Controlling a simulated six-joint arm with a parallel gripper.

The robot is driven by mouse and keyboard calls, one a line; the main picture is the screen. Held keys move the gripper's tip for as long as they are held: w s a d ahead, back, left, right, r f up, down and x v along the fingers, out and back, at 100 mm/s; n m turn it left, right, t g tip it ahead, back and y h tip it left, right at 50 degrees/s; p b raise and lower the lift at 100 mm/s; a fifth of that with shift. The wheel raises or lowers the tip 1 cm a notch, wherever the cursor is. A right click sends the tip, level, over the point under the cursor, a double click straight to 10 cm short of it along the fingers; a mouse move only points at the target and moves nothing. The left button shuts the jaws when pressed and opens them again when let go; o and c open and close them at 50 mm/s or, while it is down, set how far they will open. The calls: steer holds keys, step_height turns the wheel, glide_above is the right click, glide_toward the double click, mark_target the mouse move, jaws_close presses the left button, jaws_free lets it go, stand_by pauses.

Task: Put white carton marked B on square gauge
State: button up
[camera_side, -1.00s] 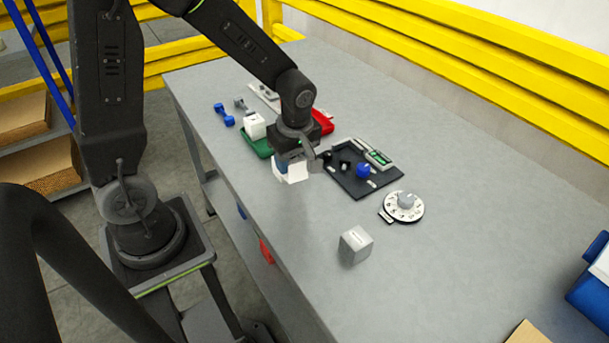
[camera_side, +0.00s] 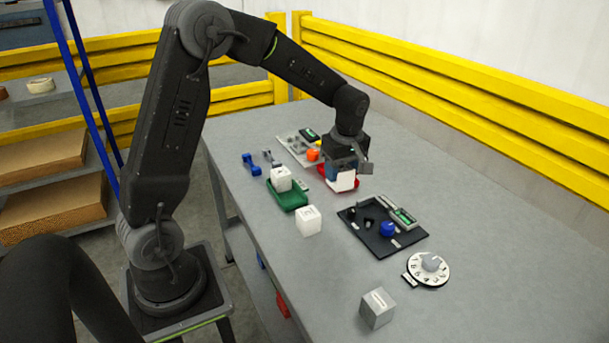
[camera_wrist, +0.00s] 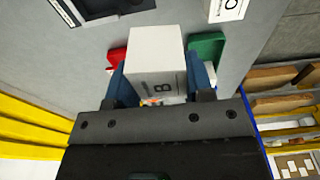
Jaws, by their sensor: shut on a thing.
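The white carton marked B (camera_wrist: 160,60) is between the blue fingers of my gripper (camera_wrist: 163,88) in the wrist view, its letter facing the gripper. In the side view my gripper (camera_side: 342,172) is shut on this carton (camera_side: 342,182), over or just above the red tray (camera_side: 323,170); I cannot tell if it touches. A black plate (camera_side: 375,245) with a blue knob and green display and a light grey plate (camera_side: 290,148) with an orange piece lie on the bench. I cannot tell which is the square gauge.
A white carton (camera_side: 308,220), marked C in the wrist view (camera_wrist: 228,8), stands before the green tray (camera_side: 290,200), which holds another white carton (camera_side: 281,178).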

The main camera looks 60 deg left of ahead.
steer(key=w+d+f, duration=0.3)
steer(key=w, duration=0.5)
steer(key=shift+w+d+f, duration=0.1)
steer(key=shift+f, duration=1.4)
steer(key=shift+w+d+f, duration=0.1)
steer(key=shift+f, duration=1.4)
steer(key=o, duration=1)
